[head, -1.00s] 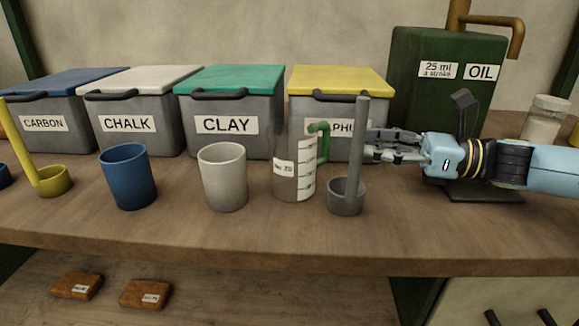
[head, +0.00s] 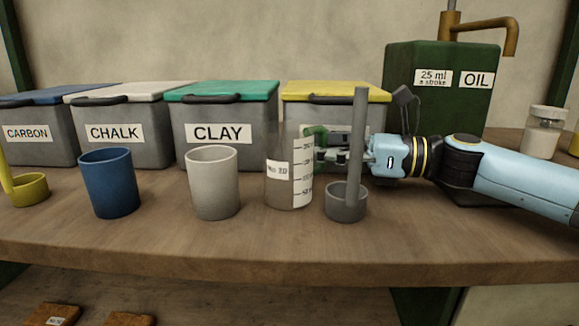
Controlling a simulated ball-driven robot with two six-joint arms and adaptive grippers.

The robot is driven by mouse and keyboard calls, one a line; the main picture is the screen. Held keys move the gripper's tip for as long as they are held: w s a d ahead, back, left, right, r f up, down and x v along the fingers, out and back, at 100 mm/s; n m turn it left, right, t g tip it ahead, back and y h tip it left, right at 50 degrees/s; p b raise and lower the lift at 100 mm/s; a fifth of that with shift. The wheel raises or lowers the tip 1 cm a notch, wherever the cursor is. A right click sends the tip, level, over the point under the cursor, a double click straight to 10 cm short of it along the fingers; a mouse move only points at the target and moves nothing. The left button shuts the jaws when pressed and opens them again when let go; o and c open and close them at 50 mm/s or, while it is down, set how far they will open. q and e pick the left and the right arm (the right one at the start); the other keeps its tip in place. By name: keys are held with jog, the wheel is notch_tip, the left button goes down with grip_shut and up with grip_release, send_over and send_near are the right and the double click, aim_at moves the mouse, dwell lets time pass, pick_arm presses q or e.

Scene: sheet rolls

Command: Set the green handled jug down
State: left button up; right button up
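The jug (head: 278,188) is a clear grey measuring beaker with a white scale and a green handle (head: 314,133) on its right side. It stands upright on the bench, between the pale cup and the grey ladle. My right gripper (head: 327,146) comes in from the right behind the ladle's upright stem, its fingers at the green handle and overlapping it. The stem and the fingers hide part of the handle, so whether the fingers are closed on it is unclear. My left gripper is not in view.
A grey ladle (head: 346,203) stands just in front of my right fingers. A pale cup (head: 212,186) and a blue cup (head: 109,184) stand to the left. Labelled bins (head: 228,153) line the back, with a green oil tank (head: 440,62) at right. The bench front is clear.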

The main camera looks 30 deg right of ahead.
grip_shut()
dwell(0.4)
